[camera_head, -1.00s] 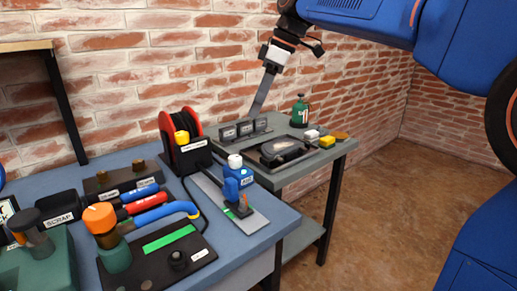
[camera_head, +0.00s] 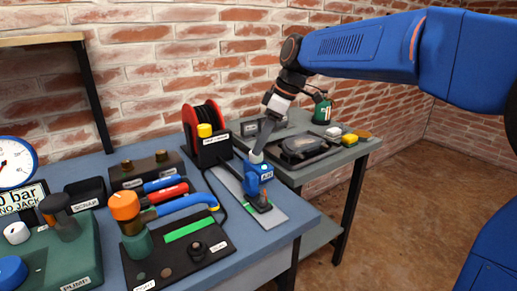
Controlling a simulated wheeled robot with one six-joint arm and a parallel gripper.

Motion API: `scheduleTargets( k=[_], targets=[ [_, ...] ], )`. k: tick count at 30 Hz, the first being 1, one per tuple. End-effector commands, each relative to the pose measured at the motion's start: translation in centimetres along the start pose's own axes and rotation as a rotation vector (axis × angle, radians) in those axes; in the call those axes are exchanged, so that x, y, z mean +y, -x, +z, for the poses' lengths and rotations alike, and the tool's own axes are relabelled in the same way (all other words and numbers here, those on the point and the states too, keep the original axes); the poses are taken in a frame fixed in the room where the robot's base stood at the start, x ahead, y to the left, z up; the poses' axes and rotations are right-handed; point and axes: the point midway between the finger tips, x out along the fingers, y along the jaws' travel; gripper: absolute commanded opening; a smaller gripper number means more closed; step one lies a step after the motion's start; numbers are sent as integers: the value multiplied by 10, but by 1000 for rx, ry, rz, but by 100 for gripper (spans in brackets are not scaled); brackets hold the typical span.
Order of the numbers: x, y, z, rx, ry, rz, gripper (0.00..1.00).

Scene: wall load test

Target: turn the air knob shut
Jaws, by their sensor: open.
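The air knob (camera_head: 256,157) is a small pale cap on top of the blue block labelled AIR (camera_head: 258,177), which stands on a grey strip plate (camera_head: 232,184) on the blue bench. My gripper (camera_head: 258,150) points down at the knob from above, its grey fingers overlapping the top of the knob in the picture. The jaws are open. I cannot tell whether a finger touches the knob, and the fingers partly hide it. A small red and dark fitting (camera_head: 264,203) sits in front of the block.
A red hose reel (camera_head: 203,117) with a yellow cap stands just left of the block. Colored handles (camera_head: 170,186) and an orange-topped post (camera_head: 125,207) are further left. A grey side table (camera_head: 345,154) holds a dark tray and a green bottle (camera_head: 322,112).

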Motion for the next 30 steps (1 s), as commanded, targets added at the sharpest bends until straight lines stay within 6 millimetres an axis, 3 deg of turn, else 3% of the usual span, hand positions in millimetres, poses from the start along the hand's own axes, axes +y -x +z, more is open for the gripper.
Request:
scheduleTargets(
  k=[7,19,24,30],
  targets=[
    [0,-27,0,0,0,-1,51],
    [0,-32,0,0,0,0,51],
    [0,-32,0,0,-1,0,10],
    [0,-32,0,0,-5,2,10]
  ],
)
